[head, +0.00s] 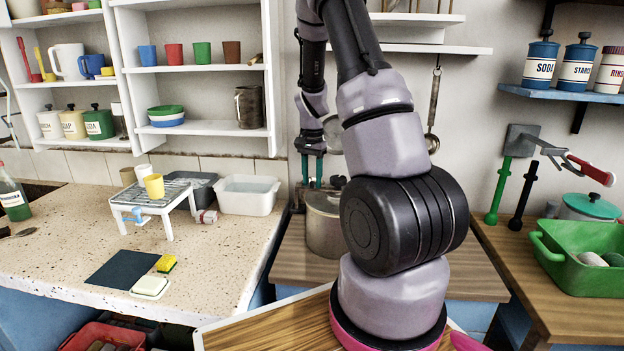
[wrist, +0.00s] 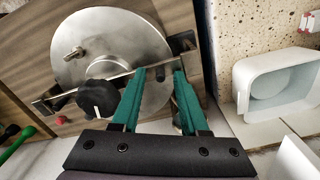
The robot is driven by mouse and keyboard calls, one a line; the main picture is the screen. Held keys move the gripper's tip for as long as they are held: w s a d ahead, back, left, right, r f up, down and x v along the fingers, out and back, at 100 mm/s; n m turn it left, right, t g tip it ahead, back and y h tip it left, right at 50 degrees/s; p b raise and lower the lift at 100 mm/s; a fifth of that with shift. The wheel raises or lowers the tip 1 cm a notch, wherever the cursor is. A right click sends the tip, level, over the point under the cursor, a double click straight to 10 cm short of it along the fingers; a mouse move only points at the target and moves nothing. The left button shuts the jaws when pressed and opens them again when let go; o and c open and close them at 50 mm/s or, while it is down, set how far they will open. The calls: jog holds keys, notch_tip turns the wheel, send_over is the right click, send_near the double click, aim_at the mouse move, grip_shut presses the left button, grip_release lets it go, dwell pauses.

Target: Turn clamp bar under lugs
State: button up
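A steel pot (head: 325,228) stands on the wooden counter, partly hidden behind my arm. Its round metal lid (wrist: 110,40) fills much of the wrist view. A thin clamp bar (wrist: 118,76) with a black knob (wrist: 98,98) crosses the lid slantwise. Dark pieces sit at the rim near the bar's two ends, at upper right (wrist: 182,42) and lower left (wrist: 45,104); I cannot tell whether the bar is under them. My gripper (wrist: 159,70) has teal fingers, apart, near the bar's right part. I cannot tell whether they touch it. In the head view my gripper (head: 311,158) points down above the pot.
A white basin (head: 247,195) stands left of the pot, also in the wrist view (wrist: 270,78). A small rack (head: 150,200) is farther left. A ladle (head: 433,110) hangs on the wall. A green tub (head: 570,265) and a wall lever (head: 590,170) are at right.

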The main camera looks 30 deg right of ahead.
notch_tip(320, 180, up, 11)
dwell(0.5)
jog(key=shift+f, duration=0.1)
